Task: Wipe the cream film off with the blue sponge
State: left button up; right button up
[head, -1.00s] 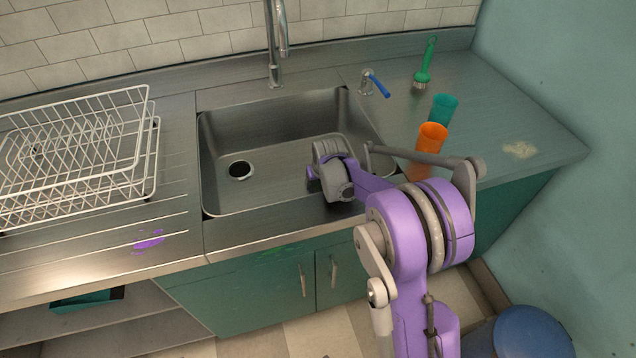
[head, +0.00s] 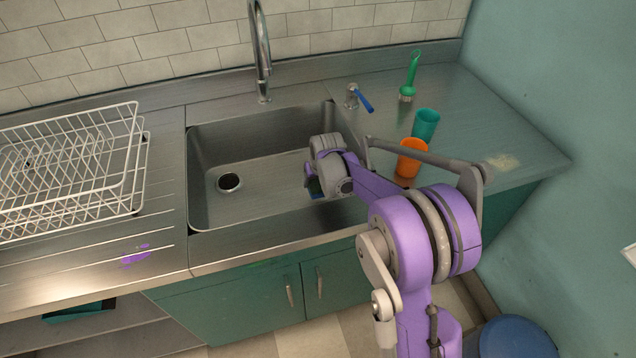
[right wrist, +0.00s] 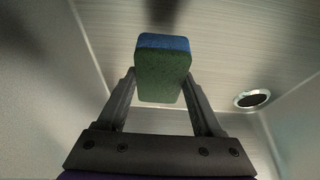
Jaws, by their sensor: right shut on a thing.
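The cream film (head: 501,162) is a pale patch on the steel counter at the right, near the wall end. My right gripper (head: 313,184) is over the sink basin, well left of the film. In the right wrist view it is shut on the blue sponge (right wrist: 163,70), which has a blue face and a green face and sits between the fingers. In the head view only a sliver of the sponge shows under the wrist. My left gripper is not in view.
An orange cup (head: 411,158) and a teal cup (head: 426,123) stand between the sink (head: 215,150) and the film.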

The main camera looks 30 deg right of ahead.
jog(key=shift+r+p, duration=0.5)
jog(key=shift+r, duration=0.65)
